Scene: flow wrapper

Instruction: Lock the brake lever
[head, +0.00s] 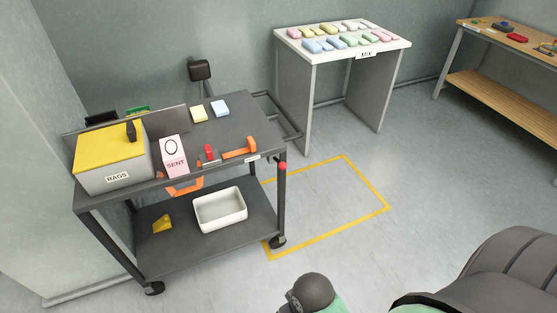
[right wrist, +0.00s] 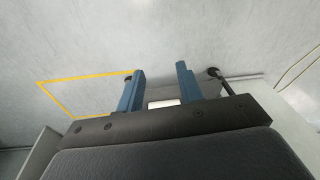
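The dark grey cart (head: 235,134) stands at the left in the head view. A red knob (head: 282,165) sits at the top of its right front leg; it may be the brake lever, but I cannot tell its position. A black caster (head: 278,242) is at the foot of that leg. My right gripper (right wrist: 160,68) shows in the right wrist view with its two blue fingers apart and nothing between the tips. It is apart from the cart, part of which shows beyond the fingers with a caster (right wrist: 213,72). My left gripper is not in view.
The cart carries a yellow-lidded RAGS box (head: 112,177), a pink SENT card (head: 173,155) and an orange tool (head: 240,148). A white bin (head: 220,210) is on its lower shelf. A yellow floor outline (head: 387,207) lies right of it, empty. A white-topped table (head: 292,40) stands behind.

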